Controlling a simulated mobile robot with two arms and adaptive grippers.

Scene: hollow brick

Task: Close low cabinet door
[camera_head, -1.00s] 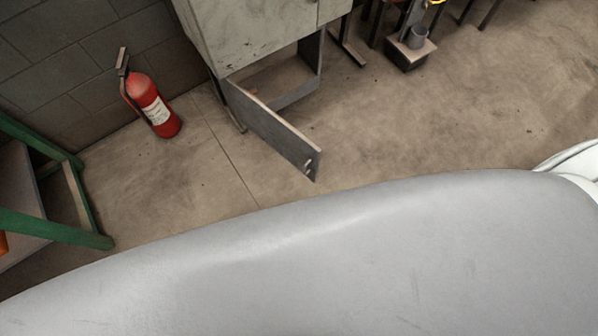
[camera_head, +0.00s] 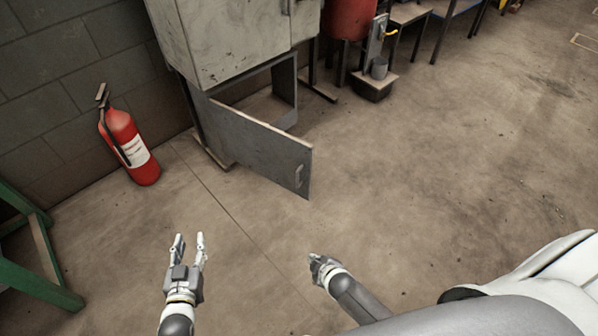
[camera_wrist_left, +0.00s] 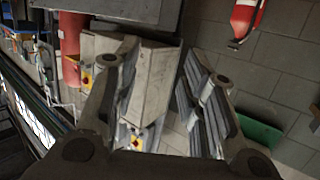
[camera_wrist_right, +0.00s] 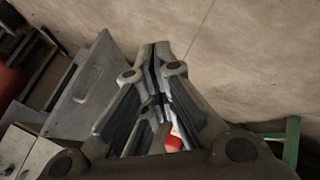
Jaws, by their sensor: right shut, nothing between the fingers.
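The low cabinet door (camera_head: 258,150) is a grey panel standing open at the bottom of a worn grey cabinet (camera_head: 235,35), with a small handle (camera_head: 299,176) near its free edge. The dark lower compartment shows behind it. The door also shows in the right wrist view (camera_wrist_right: 92,92), left of the fingers. My left gripper (camera_head: 189,240) is open and empty, in front of and below the door in the head view. My right gripper (camera_head: 314,258) is shut and empty, below the door's free edge. Both are apart from the door.
A red fire extinguisher (camera_head: 128,146) stands by the wall left of the cabinet. A green frame (camera_head: 40,285) is at the lower left. A red drum (camera_head: 350,18) and a pedestal base (camera_head: 374,87) stand right of the cabinet. The floor in front and right is clear.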

